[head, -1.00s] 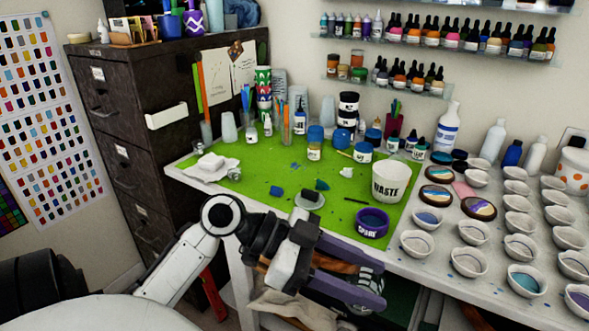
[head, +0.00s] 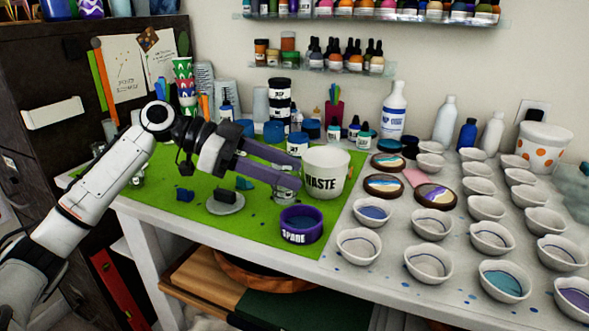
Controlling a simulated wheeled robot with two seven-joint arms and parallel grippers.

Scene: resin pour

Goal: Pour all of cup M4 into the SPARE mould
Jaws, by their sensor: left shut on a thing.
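The SPARE mould (head: 301,236) is a round purple mould with a white label, lying on the green mat near the table's front edge. Its inside looks dark blue-grey; I cannot tell what is in it. My left gripper (head: 292,178) reaches in over the mat, behind the mould and just left of the WASTE tub. It is shut on a small pale cup (head: 286,190), which shows partly between and below the purple fingers. The cup's marking is not readable, and its contents are hidden. It looks roughly upright. My right gripper is not in view.
The white WASTE tub (head: 327,174) stands close right of the gripper. A grey disc with a dark block (head: 225,201) lies left of the mould. Several small white bowls (head: 428,262) fill the table's right side. Jars and bottles stand behind; a green mat (head: 185,228) has bare room in front.

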